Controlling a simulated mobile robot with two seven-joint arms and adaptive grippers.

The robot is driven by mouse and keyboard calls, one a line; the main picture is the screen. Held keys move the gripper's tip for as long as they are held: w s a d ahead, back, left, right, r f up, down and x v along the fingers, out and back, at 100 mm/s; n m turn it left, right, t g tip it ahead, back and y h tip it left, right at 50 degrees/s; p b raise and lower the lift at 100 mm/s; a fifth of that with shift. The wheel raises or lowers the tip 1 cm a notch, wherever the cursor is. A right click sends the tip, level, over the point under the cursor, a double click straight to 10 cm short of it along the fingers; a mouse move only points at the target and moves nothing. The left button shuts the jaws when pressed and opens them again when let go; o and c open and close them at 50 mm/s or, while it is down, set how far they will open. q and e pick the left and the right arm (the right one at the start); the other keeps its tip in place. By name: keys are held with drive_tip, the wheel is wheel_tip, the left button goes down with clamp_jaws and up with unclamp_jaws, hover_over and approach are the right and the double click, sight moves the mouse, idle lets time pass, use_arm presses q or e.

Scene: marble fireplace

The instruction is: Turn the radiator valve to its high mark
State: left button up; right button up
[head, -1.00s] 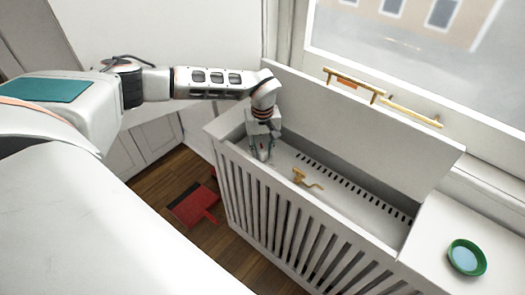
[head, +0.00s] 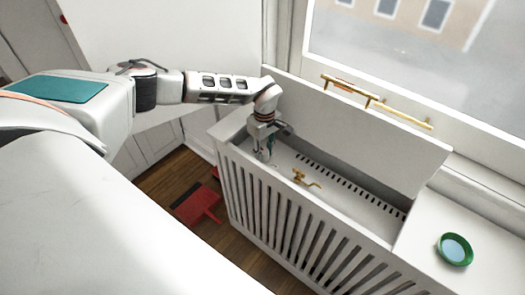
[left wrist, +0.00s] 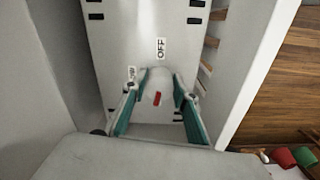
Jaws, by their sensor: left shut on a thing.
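The radiator valve (left wrist: 158,84) is a pale round knob with a red mark on its lower part in the left wrist view. An OFF label (left wrist: 161,48) sits above it and a LOW label (left wrist: 131,73) to its left. No high mark can be made out. My left gripper (left wrist: 160,91) has its teal-lined fingers on both sides of the knob, shut on it. In the head view the left gripper (head: 264,152) reaches down into the left end of the open radiator cover (head: 313,238), where the knob is hidden. My right gripper is not in view.
The cover's raised lid (head: 345,125) stands along the window side. A brass tap-like fitting (head: 300,178) lies inside the cover, right of the gripper. A green dish (head: 455,249) is on the ledge at right. A red dustpan (head: 196,204) is on the floor.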

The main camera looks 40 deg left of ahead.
use_arm(q)
drive_tip(key=shift+r+n+p, duration=0.1)
drive_tip(key=shift+n+p, duration=0.2)
drive_tip(key=shift+n, duration=0.8)
drive_tip(key=o, duration=1.1)
